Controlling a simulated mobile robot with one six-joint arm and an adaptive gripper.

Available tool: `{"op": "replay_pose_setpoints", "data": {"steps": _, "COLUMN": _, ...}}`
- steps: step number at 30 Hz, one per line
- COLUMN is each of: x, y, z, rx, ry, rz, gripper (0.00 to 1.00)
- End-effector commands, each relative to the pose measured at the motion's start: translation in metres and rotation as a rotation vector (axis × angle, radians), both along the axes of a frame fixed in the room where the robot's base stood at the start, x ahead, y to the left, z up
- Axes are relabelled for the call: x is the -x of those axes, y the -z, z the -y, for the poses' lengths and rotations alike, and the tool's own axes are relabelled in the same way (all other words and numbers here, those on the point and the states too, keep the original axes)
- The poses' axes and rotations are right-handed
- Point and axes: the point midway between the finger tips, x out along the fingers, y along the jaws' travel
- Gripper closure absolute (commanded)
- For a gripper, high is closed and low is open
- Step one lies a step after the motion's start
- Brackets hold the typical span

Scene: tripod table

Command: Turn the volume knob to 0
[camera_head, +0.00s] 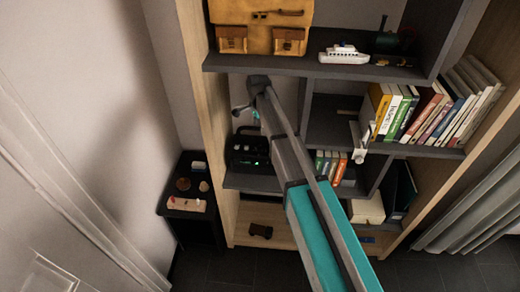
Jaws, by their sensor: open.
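A dark box-shaped device (248,156) with small green lights and a handle stands on a middle shelf at the left of the shelving unit. Its volume knob is too small and dark to make out, and so is the knob's setting. My grey and teal arm reaches up from the lower right, in front of the shelves. My gripper (242,107) is a small grey shape at the arm's far end, above the device and apart from it in the picture. It appears open, with nothing visible in it. My arm covers the space just right of the device.
An upper shelf (310,67) holds a tan satchel (262,25) and a white toy ship (343,55). Several books (440,112) stand at the right. A small black side table (188,221) with small items is at the left. The shelf's left upright (206,120) is close to my gripper.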

Motion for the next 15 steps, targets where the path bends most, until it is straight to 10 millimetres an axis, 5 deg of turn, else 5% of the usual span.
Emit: {"op": "replay_pose_setpoints", "data": {"steps": 15, "x": 0.001, "y": 0.043, "z": 0.002, "rx": 0.0, "ry": 0.001, "rz": 0.0, "gripper": 0.21}}
